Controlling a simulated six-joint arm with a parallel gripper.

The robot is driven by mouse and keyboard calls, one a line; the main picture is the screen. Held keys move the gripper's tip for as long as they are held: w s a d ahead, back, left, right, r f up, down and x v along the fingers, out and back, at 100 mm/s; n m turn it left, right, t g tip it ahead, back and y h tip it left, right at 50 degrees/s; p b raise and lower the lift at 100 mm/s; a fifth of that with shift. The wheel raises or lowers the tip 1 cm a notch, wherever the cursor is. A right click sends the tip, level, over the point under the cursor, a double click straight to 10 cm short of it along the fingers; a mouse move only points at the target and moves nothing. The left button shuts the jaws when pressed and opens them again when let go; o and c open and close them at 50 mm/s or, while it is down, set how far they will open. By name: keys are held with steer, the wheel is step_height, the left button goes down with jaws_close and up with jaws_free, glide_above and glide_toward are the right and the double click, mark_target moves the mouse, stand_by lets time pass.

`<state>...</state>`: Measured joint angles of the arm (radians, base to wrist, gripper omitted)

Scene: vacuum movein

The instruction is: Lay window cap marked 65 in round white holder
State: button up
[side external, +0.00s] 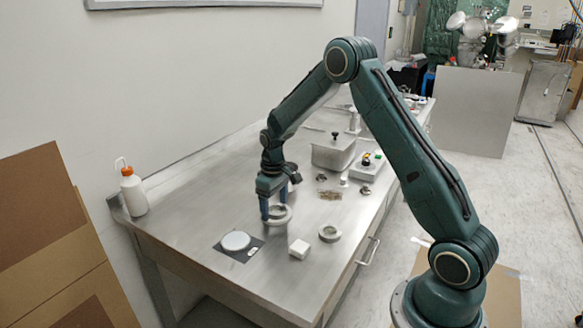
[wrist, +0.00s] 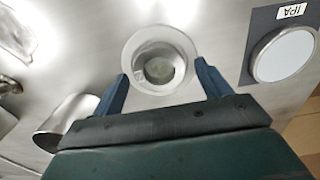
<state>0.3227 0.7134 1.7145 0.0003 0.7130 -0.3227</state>
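I cannot tell whether that piece is the window cap; no 65 can be read. A smaller pale ring (side external: 330,233) lies to the right.
A white disc (side external: 236,241) rests on a dark mat labelled IPA (wrist: 262,25). A steel cylinder (wrist: 66,122) is close to my gripper. A lidded bin (side external: 333,154) and a bottle (side external: 133,193) stand farther off.

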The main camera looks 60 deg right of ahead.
mark_target(275, 208)
stand_by(0.3)
step_height(275, 208, up, 13)
stand_by(0.8)
steer(key=shift+r, duration=0.2)
steer(key=s+a+r+t, duration=0.3)
steer(key=s+a+r, duration=0.7)
steer(key=s+r, duration=0.25)
steer(key=s+a+t, duration=0.1)
steer(key=s+a, duration=0.1)
steer(key=s, duration=0.6)
steer(key=s+a+f+t, duration=0.1)
steer(key=s+a, duration=0.2)
steer(key=s, duration=0.5)
steer(key=shift+a+f+t, duration=0.25)
steer(key=shift+t, duration=0.05)
